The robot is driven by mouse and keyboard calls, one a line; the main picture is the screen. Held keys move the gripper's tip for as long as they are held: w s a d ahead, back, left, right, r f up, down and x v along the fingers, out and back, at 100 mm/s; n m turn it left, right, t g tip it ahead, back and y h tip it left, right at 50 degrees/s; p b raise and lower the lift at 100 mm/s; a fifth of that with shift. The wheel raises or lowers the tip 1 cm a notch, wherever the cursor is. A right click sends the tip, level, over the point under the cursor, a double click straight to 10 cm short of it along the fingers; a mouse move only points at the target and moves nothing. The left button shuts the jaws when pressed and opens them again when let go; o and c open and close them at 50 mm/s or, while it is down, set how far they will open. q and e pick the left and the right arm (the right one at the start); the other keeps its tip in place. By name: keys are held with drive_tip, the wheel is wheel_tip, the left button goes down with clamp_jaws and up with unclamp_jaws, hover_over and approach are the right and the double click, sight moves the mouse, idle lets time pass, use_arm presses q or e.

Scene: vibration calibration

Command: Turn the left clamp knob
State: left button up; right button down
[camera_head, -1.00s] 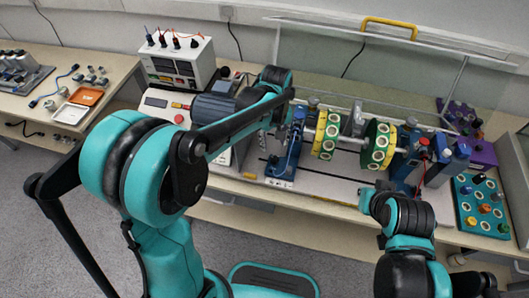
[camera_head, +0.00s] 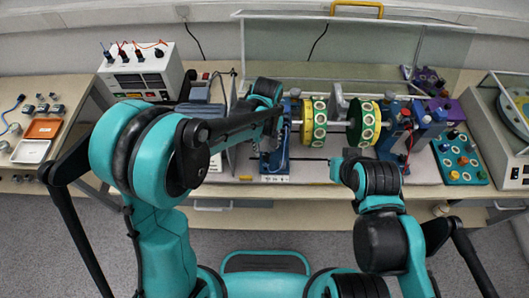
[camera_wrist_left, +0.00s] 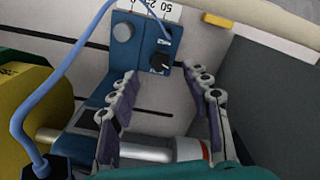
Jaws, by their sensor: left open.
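The left clamp (camera_wrist_left: 100,100) is a blue block on the rig beside the shaft (camera_wrist_left: 145,148). Its black clamp knob (camera_wrist_left: 160,63) shows in the left wrist view, with a round grey part (camera_wrist_left: 123,33) left of it. I see no contact with the knob. In the head view the clamp's blue lower part (camera_head: 274,162) shows, and my left wrist covers the area above it. My right arm reaches toward the bench front, but its gripper cannot be made out.
Green and yellow discs (camera_head: 312,124) sit on the shaft right of the clamp. A blue cable (camera_wrist_left: 50,95) loops along the left of the wrist view. A clear guard (camera_head: 320,55) stands behind the rig. A teal socket tray (camera_head: 459,160) lies at the right.

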sight(266, 155)
use_arm(q)
wheel_tip(266, 155, down, 5)
drive_tip(key=shift+b, duration=0.65)
clamp_jaws()
